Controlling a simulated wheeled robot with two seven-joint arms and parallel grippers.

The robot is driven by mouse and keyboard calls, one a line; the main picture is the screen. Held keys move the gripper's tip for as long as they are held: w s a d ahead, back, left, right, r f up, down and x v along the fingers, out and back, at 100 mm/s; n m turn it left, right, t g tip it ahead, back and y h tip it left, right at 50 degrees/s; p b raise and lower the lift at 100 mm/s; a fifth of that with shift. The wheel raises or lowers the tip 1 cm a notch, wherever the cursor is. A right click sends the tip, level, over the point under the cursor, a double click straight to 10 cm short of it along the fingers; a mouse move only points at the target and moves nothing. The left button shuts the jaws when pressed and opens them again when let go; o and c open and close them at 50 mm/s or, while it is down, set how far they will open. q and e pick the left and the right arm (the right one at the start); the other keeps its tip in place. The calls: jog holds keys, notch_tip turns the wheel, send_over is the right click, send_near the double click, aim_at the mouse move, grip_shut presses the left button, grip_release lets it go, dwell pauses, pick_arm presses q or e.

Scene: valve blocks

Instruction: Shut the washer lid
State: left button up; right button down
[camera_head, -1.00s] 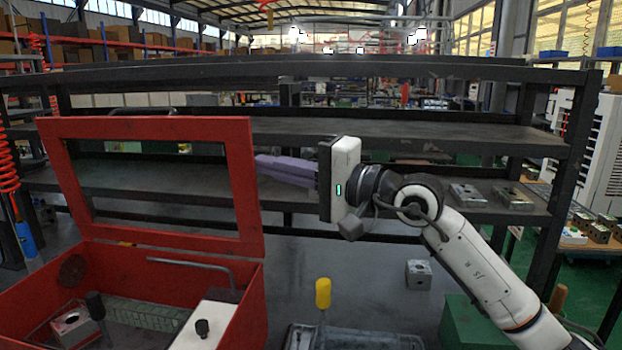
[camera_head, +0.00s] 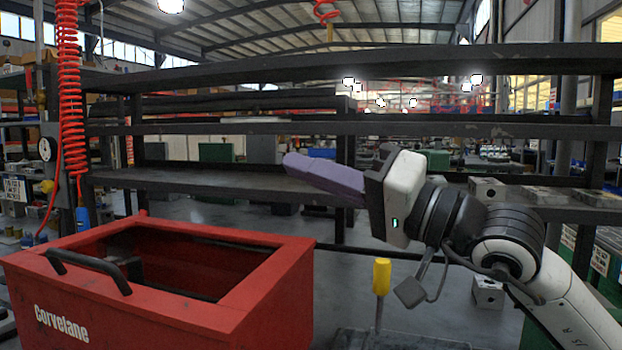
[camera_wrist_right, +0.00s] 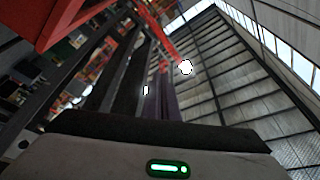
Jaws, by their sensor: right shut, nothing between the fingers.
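The red washer (camera_head: 200,325) stands at the lower left of the head view, with "Corvelane" on its front. Its red framed lid (camera_head: 262,293) lies down flat over the top, and no gap under it can be made out. A dark handle (camera_head: 88,268) is at the lid's front left. The dark inside shows through the lid's window. My right gripper (camera_head: 288,162) is shut and empty, its purple fingers pointing left, above and behind the washer's right side, apart from the lid. The fingers (camera_wrist_right: 162,95) also show in the right wrist view. My left gripper is out of view.
A dark metal shelf rack (camera_head: 210,183) spans the back, with metal blocks at its right. A yellow-handled tool (camera_head: 381,277) stands upright right of the washer. A metal block (camera_head: 488,292) sits below my right arm. A red coiled hose (camera_head: 69,110) hangs at left.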

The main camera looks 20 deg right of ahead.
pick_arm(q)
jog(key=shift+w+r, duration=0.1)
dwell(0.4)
pick_arm(e)
notch_tip(320, 180, up, 5)
jog(key=p, duration=0.3)
pick_arm(q)
jog(key=b, duration=0.4)
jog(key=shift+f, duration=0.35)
pick_arm(e)
jog(key=s+d+f, duration=0.4)
jog(key=s+d, duration=0.1)
jog(key=d, duration=0.2)
jog(key=shift+s+d+f, duration=0.2)
jog(key=shift+s+d, duration=0.1)
jog(key=shift+s, duration=0.05)
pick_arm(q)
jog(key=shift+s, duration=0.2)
